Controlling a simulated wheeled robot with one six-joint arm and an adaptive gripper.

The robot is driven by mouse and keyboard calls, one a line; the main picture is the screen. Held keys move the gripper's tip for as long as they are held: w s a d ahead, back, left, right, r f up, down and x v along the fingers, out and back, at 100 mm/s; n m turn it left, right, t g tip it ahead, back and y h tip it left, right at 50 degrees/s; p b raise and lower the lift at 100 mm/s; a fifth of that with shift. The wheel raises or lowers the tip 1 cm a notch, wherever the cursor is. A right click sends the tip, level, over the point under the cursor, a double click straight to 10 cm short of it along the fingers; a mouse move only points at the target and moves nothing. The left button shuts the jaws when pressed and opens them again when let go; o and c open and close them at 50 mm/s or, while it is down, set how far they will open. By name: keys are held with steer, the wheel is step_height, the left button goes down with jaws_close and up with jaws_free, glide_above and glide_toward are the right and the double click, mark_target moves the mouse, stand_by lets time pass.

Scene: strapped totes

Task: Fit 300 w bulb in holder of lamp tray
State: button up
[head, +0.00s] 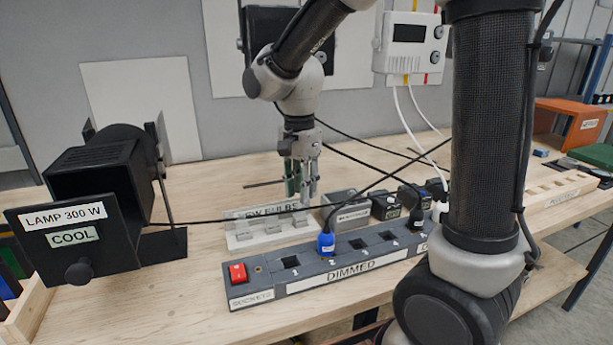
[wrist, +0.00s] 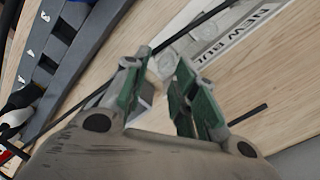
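The black lamp (head: 110,190) is at the left of the bench, with a front plate labelled LAMP 300 W and COOL. The lamp tray's bulb holder cannot be made out. The white NEW BULBS rack (head: 270,238) lies on the bench near the middle; it also shows in the wrist view (wrist: 225,40). Small pale shapes sit in the rack, but I cannot tell which is the 300 W bulb. My gripper (head: 304,196) points down just behind the rack. In the wrist view its green-padded fingers (wrist: 160,68) are apart, with a small pale-grey block visible between them; no grip shows.
A grey DIMMED socket strip (head: 345,272) with a red switch and a blue plug (head: 326,244) lies in front of the rack. Black cables cross above the bench. Small dark boxes (head: 385,206) stand right of the rack. An orange box (head: 567,125) is far right.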

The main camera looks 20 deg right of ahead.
mark_target(300, 210)
steer(key=m, duration=0.1)
steer(key=w+m, duration=0.1)
steer(key=shift+r+m, duration=0.3)
steer(key=shift+r, duration=0.1)
steer(key=m, duration=0.2)
steer(key=shift+m, duration=0.3)
steer(key=shift+f+m, duration=0.15)
steer(key=shift+m, duration=0.15)
step_height(300, 210, down, 8)
steer(key=shift+r, duration=0.2)
jaws_close()
steer(key=shift+c, duration=2.1)
jaws_free()
jaws_close()
steer(key=shift+r, duration=2.05)
